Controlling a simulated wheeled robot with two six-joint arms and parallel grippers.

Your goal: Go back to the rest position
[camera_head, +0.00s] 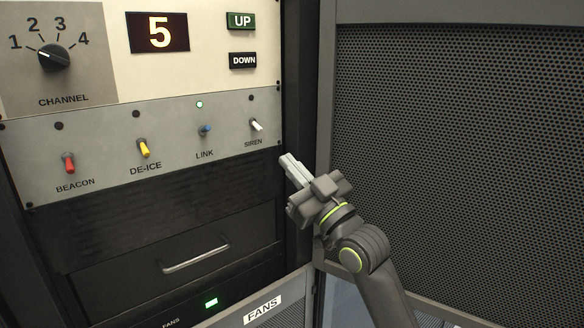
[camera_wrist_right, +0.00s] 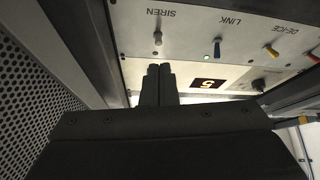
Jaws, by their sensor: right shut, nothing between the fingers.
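My right gripper (camera_head: 290,167) is shut and empty, in front of the rack just below and right of the SIREN switch (camera_head: 256,125). A gap shows between its fingertips and the switch in the head view. In the right wrist view the shut fingers (camera_wrist_right: 159,72) point toward the panel, with the SIREN switch (camera_wrist_right: 158,38) beyond them. My left gripper is not in view.
The switch panel (camera_head: 100,130) also has BEACON, DE-ICE and LINK switches, with a green light above LINK. A channel knob (camera_head: 54,57) and a display (camera_head: 159,32) reading 5 sit above. A drawer handle (camera_head: 196,259) sticks out below. A perforated door (camera_head: 460,150) stands close on the right.

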